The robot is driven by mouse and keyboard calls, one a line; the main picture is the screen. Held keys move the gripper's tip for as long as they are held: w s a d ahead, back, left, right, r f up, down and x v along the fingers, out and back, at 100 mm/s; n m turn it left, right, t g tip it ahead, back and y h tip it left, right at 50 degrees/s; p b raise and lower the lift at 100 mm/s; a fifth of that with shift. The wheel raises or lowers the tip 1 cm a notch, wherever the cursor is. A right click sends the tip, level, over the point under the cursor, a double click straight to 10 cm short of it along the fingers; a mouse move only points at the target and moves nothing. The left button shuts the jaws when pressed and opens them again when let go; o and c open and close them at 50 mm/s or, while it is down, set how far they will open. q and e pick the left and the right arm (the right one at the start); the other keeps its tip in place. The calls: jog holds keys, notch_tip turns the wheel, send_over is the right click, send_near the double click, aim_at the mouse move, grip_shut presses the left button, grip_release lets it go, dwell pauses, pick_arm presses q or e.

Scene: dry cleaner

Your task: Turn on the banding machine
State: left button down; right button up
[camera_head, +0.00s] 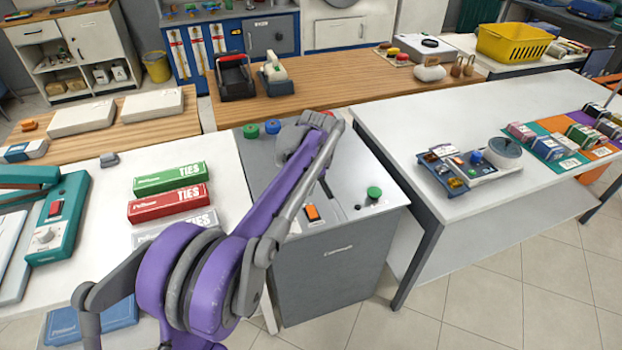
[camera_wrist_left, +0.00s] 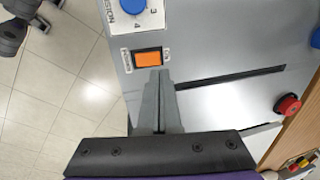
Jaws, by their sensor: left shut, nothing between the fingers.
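The banding machine (camera_head: 327,262) is a grey cabinet in the middle of the head view. Its orange rocker switch (camera_head: 312,212) sits on the top near the front edge, and it also shows in the wrist view (camera_wrist_left: 148,58). My left gripper (camera_wrist_left: 162,72) is shut and empty, its fingertips over the near edge of the switch in the wrist view. I cannot tell whether they touch it or which way the rocker is set. In the head view my purple left arm crosses over the machine and largely hides the gripper. My right gripper is not in view.
A slot (camera_wrist_left: 230,78) crosses the machine's top. Boxes of ties (camera_head: 168,203) lie on the left table. A white table (camera_head: 395,118) stands close on the right.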

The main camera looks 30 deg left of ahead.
aim_at(308, 206)
pick_arm(q)
jog(key=f, duration=0.4)
jog(key=w+a+f, duration=0.1)
jog(key=f, duration=0.2)
jog(key=shift+w+a+f+g+h, duration=0.1)
jog(key=shift+a+f+g+h, duration=0.05)
jog(key=shift+f+g+h, duration=0.15)
dwell(0.4)
jog(key=shift+s+d+r, duration=0.3)
jog(key=shift+s+d, duration=0.25)
jog(key=shift+d, duration=0.05)
